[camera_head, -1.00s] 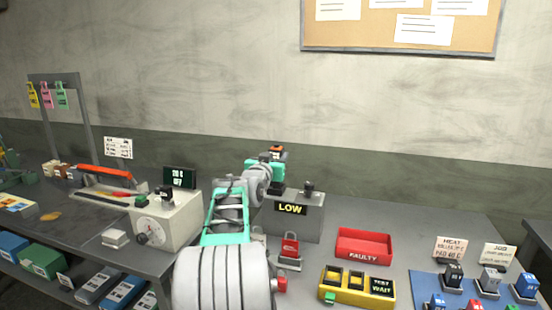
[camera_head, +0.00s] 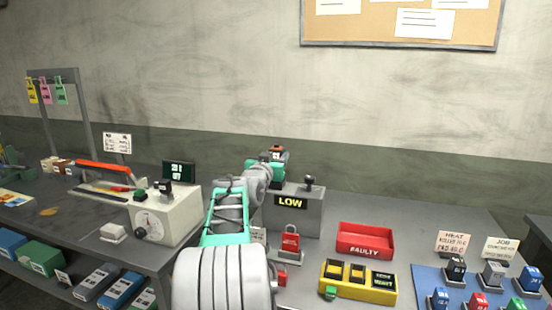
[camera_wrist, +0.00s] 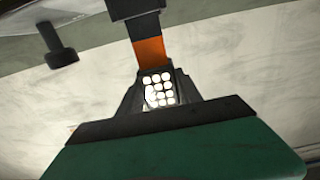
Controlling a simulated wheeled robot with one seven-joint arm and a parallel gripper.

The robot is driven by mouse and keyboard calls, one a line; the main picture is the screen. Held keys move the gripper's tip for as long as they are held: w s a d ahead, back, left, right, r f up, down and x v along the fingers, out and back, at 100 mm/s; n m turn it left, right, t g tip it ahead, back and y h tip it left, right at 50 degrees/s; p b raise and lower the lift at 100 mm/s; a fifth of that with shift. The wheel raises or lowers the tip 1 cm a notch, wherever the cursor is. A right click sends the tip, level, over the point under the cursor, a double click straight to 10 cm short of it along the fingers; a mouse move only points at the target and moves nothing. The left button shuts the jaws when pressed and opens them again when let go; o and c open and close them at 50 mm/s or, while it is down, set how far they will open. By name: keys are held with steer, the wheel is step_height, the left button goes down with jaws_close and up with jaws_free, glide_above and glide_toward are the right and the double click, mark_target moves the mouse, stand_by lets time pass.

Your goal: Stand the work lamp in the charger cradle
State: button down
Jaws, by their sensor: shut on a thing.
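The work lamp (camera_head: 276,150) shows in the head view as a small dark piece with an orange part, at the end of my arm above the left of the grey LOW box. My gripper (camera_head: 270,165) is shut on it there. In the wrist view the lamp (camera_wrist: 158,90) shows a face of several lit bulbs, with an orange band beyond it. Its lower end is hidden. I cannot tell for sure which fixture is the charger cradle; the grey LOW box (camera_head: 308,222) stands just below and right of the lamp.
A black knob (camera_head: 309,182) stands up on the LOW box. A red padlock (camera_head: 290,238), red FAULTY tray (camera_head: 365,251) and yellow tester (camera_head: 345,291) are to the right. A dial box (camera_head: 175,220) is left. Several batteries stand on a blue mat (camera_head: 425,275).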

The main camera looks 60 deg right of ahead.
steer(key=shift+f, duration=0.2)
steer(key=c, duration=0.7)
jaws_free()
steer(key=shift+f, duration=0.1)
steer(key=a, duration=0.2)
steer(key=a+b, duration=0.1)
steer(key=a, duration=0.2)
steer(key=s+a+b, duration=0.1)
steer(key=a, duration=0.1)
steer(key=shift+s+a, duration=0.1)
steer(key=shift+a, duration=0.25)
